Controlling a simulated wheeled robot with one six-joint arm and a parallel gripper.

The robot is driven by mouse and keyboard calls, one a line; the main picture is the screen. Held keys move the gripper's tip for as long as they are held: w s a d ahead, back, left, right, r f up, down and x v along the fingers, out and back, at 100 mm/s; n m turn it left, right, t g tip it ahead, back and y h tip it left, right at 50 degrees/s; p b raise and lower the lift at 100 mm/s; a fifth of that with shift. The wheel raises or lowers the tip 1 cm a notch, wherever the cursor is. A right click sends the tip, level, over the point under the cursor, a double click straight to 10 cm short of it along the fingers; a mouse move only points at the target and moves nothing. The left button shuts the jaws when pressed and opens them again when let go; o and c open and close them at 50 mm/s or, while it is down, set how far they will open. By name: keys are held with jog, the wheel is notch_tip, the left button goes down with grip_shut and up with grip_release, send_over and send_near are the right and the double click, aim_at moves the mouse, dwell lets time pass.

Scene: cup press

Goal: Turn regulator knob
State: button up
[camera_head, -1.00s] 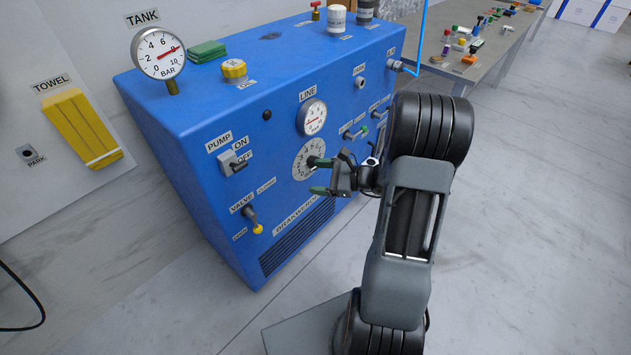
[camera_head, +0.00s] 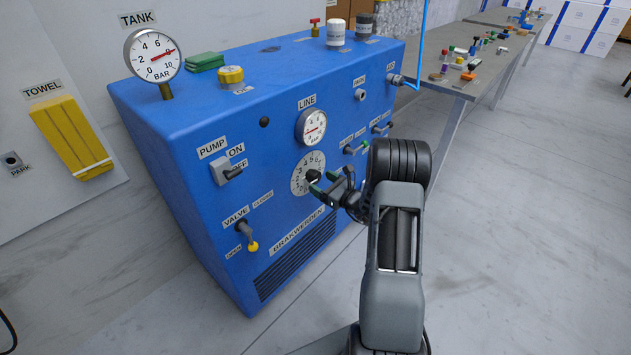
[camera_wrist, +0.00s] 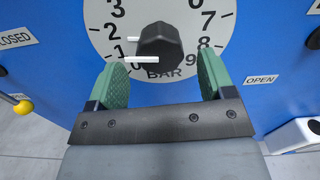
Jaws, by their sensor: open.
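The regulator knob (camera_wrist: 160,46) is black and faceted, in the middle of a white numbered dial (camera_wrist: 205,18) marked BAR. In the head view the knob (camera_head: 313,176) and dial (camera_head: 298,182) sit on the front of the blue cabinet, below the LINE gauge (camera_head: 312,127). My gripper (camera_wrist: 160,82) is open and empty, with green pads on either side below the knob, apart from it. In the head view my gripper (camera_head: 325,186) is close in front of the dial.
The blue cabinet (camera_head: 200,115) also carries the pump switch (camera_head: 228,172) and a yellow-tipped valve lever (camera_head: 247,238) left of the dial. Small levers (camera_head: 357,147) stick out to its right. The TANK gauge (camera_head: 153,55) stands on top. Floor in front is clear.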

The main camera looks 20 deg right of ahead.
aim_at(317, 179)
jog(key=shift+x, duration=1.7)
jog(key=c, duration=0.9)
jog(key=shift+m, duration=0.3)
jog(key=m+p, duration=0.3)
jog(key=m, duration=0.2)
jog(key=shift+r+m, duration=0.15)
jog(key=shift+m, duration=0.15)
jog(key=m+p, duration=0.2)
jog(key=m, duration=0.2)
jog(key=shift+a+p, duration=0.1)
jog(key=shift+p, duration=0.2)
jog(key=shift+m+p, duration=0.55)
jog(key=shift+m, duration=1.15)
